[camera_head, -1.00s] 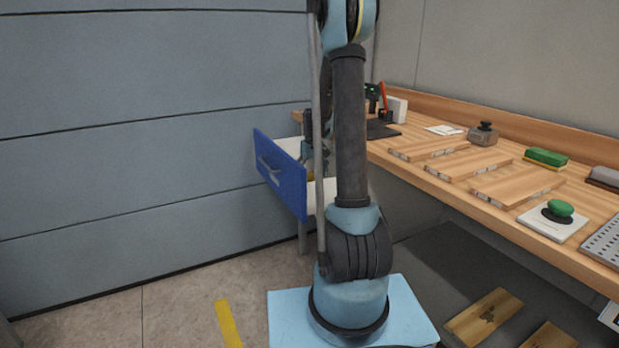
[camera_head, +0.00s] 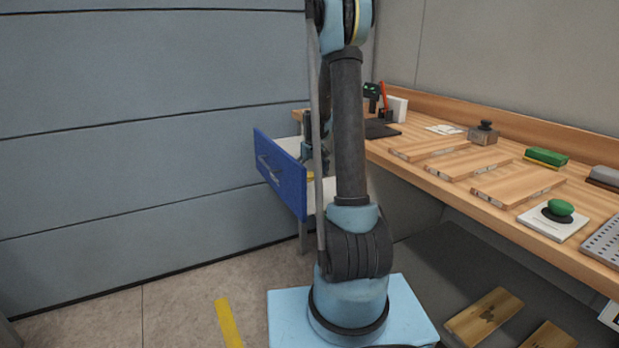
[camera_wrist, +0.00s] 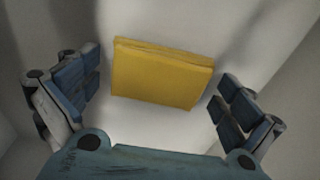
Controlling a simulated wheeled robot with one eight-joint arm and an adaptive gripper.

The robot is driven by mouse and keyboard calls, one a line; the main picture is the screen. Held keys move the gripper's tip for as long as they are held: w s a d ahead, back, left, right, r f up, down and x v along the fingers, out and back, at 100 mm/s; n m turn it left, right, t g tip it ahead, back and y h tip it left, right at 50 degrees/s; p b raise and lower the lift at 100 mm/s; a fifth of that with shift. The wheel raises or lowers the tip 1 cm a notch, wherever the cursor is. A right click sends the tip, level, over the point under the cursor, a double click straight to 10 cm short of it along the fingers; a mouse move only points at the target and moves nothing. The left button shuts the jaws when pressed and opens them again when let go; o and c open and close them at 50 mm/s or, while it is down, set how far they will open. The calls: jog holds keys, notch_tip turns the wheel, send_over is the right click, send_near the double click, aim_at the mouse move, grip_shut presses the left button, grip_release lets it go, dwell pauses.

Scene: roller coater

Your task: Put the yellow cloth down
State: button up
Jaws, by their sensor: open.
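The yellow cloth (camera_wrist: 162,75) is a folded, block-like bundle lying on the white floor of the open drawer. In the wrist view my gripper (camera_wrist: 158,90) is open, with one finger on each side of the cloth and a visible gap on both sides. In the head view a small yellow bit of the cloth (camera_head: 310,176) shows inside the drawer, mostly hidden behind my arm. The drawer has a blue front (camera_head: 279,178) and is pulled out from under the bench.
The wooden bench (camera_head: 520,222) runs along the right, with several wooden boards, a green block (camera_head: 546,157), a green button (camera_head: 560,208) and a dark-knobbed block (camera_head: 483,134) on it. Drawer walls enclose my gripper. Open floor lies at the lower left.

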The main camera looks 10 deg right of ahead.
aim_at(311, 176)
jog(key=shift+s+d+r, duration=0.1)
jog(key=shift+s+r, duration=0.1)
jog(key=shift+r, duration=1.7)
jog(key=shift+s+d+r, duration=0.1)
jog(key=shift+s+r, duration=0.1)
jog(key=shift+r, duration=1.7)
